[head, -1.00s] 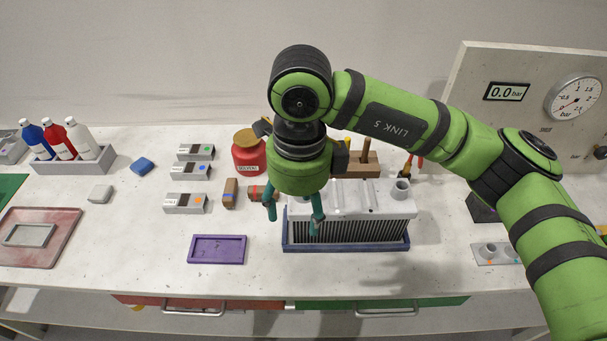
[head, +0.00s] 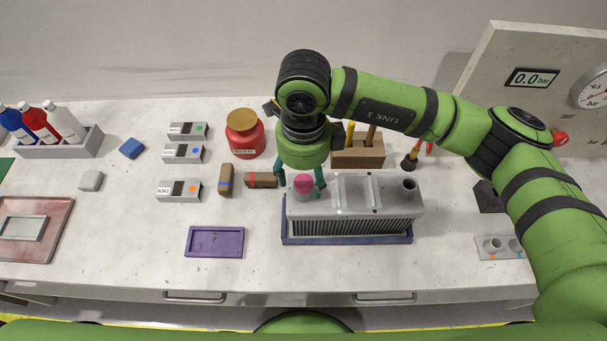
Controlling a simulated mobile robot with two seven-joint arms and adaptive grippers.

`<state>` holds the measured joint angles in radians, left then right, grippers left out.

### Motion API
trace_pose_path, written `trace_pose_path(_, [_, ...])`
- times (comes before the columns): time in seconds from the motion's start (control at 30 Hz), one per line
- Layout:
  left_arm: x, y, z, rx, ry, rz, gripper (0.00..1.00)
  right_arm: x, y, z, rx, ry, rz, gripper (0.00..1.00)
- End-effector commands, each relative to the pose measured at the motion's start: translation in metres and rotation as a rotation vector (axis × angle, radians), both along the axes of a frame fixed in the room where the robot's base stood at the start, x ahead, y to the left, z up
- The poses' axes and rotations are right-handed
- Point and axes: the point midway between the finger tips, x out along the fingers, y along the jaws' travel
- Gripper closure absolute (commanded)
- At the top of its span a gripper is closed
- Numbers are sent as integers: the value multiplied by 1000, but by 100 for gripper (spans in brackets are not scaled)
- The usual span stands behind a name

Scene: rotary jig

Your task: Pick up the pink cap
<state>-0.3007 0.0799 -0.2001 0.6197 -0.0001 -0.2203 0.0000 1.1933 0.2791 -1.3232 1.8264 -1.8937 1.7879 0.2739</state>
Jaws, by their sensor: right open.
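The pink cap (head: 303,181) sits on top of the left end of the grey finned block (head: 352,212), which stands in a dark blue tray (head: 347,239). My right gripper (head: 301,183) points down at the cap with its teal fingers apart. One finger shows on each side of the cap, left and right. The cap's top shows in front of the gripper's body. I cannot tell whether either finger touches it. My left gripper is out of view.
A red jar (head: 245,141) stands back left and a wooden tool block (head: 357,153) behind the finned block. Two brown pieces, one upright (head: 226,180) and one lying (head: 261,180), are to the left. A purple tray (head: 215,242) lies front left.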

Motion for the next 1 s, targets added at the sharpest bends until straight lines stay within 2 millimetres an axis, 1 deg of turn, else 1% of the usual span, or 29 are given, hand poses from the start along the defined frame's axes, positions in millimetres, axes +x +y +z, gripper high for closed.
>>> trace_pose_path(0.03, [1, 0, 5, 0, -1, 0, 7, -1, 0, -4, 0, 4, -1, 36])
trace_pose_path(0.13, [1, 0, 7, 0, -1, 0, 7, -1, 0, -12, 0, 1, 0, 36])
trace_pose_path(0.37, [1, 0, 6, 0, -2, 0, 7, 0, 0, -14, 1, 0, 1, 36])
trace_pose_path(0.4, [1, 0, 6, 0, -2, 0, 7, 0, 0, -14, 1, 0, 1, 52])
trace_pose_path(0.47, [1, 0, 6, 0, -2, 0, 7, 0, 0, -14, 1, 0, 1, 65])
trace_pose_path(0.5, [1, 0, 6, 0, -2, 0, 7, 0, 0, -14, 1, 0, 1, 75])
trace_pose_path(0.53, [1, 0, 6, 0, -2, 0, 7, 0, 0, -14, 1, 0, 1, 79])
trace_pose_path(0.87, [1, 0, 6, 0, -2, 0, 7, 0, 0, -14, 1, 0, 1, 79])
trace_pose_path(1.0, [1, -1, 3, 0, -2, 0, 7, 0, 0, -11, 1, -1, 1, 79])
